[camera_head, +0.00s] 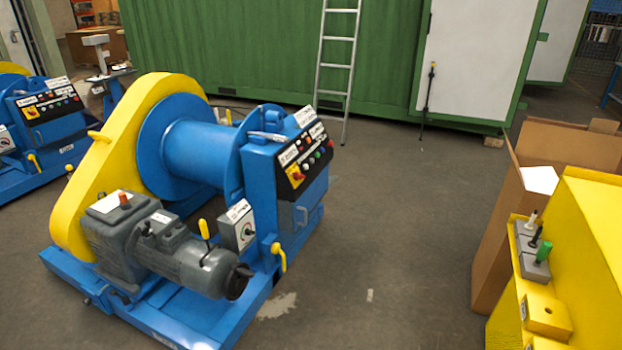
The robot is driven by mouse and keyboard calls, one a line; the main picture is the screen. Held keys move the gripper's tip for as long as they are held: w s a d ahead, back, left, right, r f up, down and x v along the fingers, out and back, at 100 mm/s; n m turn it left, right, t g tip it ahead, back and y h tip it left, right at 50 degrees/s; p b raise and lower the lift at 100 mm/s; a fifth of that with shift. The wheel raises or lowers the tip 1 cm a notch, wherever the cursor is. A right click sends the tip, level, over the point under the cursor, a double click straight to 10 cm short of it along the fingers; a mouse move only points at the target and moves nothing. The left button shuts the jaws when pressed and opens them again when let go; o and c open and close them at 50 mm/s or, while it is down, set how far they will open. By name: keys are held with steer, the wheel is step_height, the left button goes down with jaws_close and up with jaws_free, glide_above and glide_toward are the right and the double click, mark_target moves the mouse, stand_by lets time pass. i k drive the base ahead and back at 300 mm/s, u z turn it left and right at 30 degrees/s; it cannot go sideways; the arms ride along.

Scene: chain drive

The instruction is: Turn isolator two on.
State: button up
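A grey switch box (238,228) with a round dark knob and a white label sits on the near side of the blue winch (195,150). It looks like an isolator, but its label is too small to read, and I cannot tell the knob's position. A similar pale box (5,139) shows on a second blue machine (45,125), cut off by the left edge. I cannot tell which of them is isolator two. My gripper is not in view.
The winch has a yellow chain guard (80,165), a grey motor (185,252), a black button panel (304,157) and a yellow handle (279,256). A yellow machine (590,260) and cardboard box (495,240) stand at right. The middle floor (400,220) is clear.

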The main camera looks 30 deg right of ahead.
mark_target(297, 175)
steer(key=u, duration=0.1)
steer(key=i, duration=0.95)
steer(key=z, duration=0.05)
